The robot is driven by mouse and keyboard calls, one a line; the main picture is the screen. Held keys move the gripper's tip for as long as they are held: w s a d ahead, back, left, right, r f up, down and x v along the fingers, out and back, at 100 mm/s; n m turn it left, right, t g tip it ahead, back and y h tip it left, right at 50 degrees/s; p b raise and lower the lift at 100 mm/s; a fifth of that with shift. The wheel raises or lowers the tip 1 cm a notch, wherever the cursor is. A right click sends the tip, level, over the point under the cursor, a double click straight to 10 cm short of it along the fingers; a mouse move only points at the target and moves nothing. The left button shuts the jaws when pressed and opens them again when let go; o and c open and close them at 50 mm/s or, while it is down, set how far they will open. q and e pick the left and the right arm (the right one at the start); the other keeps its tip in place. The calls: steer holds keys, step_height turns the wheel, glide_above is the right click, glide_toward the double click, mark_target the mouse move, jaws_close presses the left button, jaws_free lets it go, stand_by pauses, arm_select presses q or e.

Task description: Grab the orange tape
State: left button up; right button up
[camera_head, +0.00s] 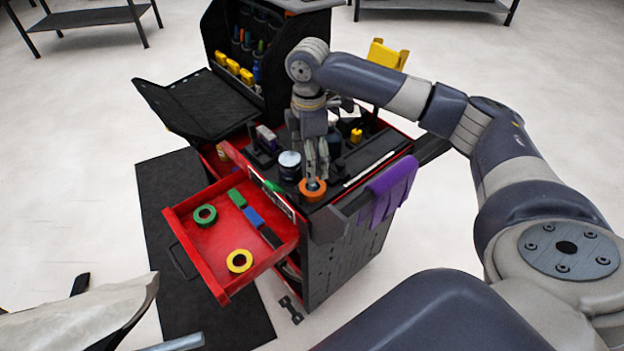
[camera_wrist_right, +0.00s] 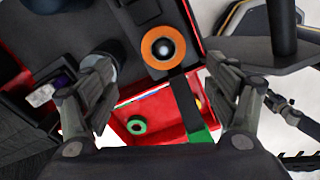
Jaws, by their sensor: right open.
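The orange tape (camera_head: 313,195) lies on the dark top of the red-and-black tool cart, near its front edge. In the right wrist view the orange tape (camera_wrist_right: 147,48) is a ring with a shiny round thing showing in its hole. My right gripper (camera_head: 318,165) points down at the tape from above and partly covers it in the head view. In the right wrist view my right gripper (camera_wrist_right: 160,76) has its fingers wide apart with nothing between them; the tape is beyond the fingertips. My left gripper is not in view.
An open red drawer (camera_head: 192,268) holds a green tape (camera_head: 205,207) and a yellow tape (camera_head: 230,262). A dark jar (camera_head: 289,172) stands left of the orange tape. A purple cloth (camera_head: 390,187) hangs at the cart's right side.

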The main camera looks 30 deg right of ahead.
mark_target(313, 184)
steer(key=f, duration=0.2)
steer(key=s+f, duration=0.1)
steer(key=shift+a, duration=0.25)
steer(key=shift+f, duration=0.35)
steer(key=f, duration=0.1)
steer(key=f+p, duration=0.1)
steer(key=f, duration=0.3)
steer(key=shift+w+d, duration=0.1)
steer(key=shift+d, duration=0.3)
steer(key=shift+f, duration=0.1)
steer(key=c, duration=0.9)
steer(key=shift+c, duration=1.3)
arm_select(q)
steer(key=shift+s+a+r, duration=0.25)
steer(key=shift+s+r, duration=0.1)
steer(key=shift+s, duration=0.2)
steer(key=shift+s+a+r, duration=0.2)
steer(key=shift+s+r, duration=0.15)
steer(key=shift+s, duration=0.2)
